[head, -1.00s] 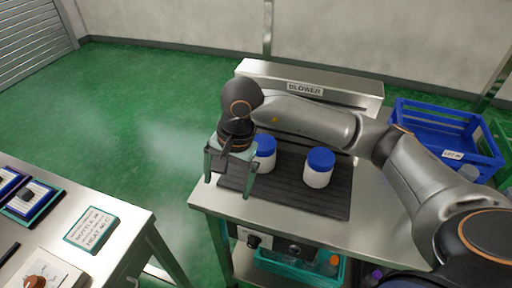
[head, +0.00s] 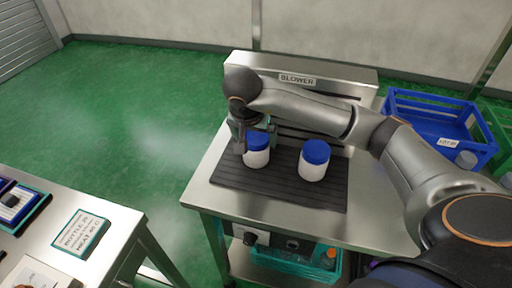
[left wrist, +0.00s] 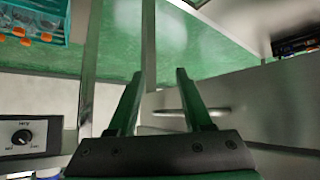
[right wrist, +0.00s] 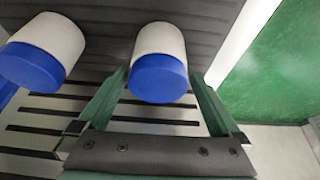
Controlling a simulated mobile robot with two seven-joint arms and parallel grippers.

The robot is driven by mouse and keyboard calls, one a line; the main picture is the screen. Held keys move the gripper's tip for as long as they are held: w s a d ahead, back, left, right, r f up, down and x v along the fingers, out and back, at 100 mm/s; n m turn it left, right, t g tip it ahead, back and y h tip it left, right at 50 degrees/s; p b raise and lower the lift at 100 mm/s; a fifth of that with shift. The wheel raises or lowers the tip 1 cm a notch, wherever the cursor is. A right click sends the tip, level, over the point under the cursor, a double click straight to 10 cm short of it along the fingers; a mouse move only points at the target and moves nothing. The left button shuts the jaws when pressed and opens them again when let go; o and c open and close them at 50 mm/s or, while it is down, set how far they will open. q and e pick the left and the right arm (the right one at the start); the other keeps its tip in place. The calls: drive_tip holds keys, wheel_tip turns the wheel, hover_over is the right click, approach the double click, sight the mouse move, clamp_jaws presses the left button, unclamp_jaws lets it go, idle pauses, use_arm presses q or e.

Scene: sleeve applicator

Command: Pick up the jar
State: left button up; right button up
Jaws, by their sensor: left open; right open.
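Two white jars with blue lids stand upright on a dark ribbed mat (head: 230,176). The left jar (head: 257,158) has my right gripper (head: 256,134) at its lid, with a finger on either side. The right wrist view shows this jar (right wrist: 158,42) between the open fingers of the right gripper (right wrist: 160,78), with gaps at both sides. The other jar (head: 313,170) stands apart to the right; it also shows in the right wrist view (right wrist: 45,48). My left gripper (left wrist: 160,74) is open and empty in the left wrist view, and out of the head view.
A metal blower housing (head: 330,82) stands behind the mat on the steel bench (head: 375,220). A blue crate (head: 435,115) is at the right. A second table (head: 120,225) with a labelled card (head: 80,233) is at the left, across a floor gap.

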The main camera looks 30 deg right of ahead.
drive_tip(key=x, duration=0.4)
drive_tip(key=shift+s+f, duration=0.1)
drive_tip(key=shift+f, duration=0.2)
drive_tip(key=c, duration=1.4)
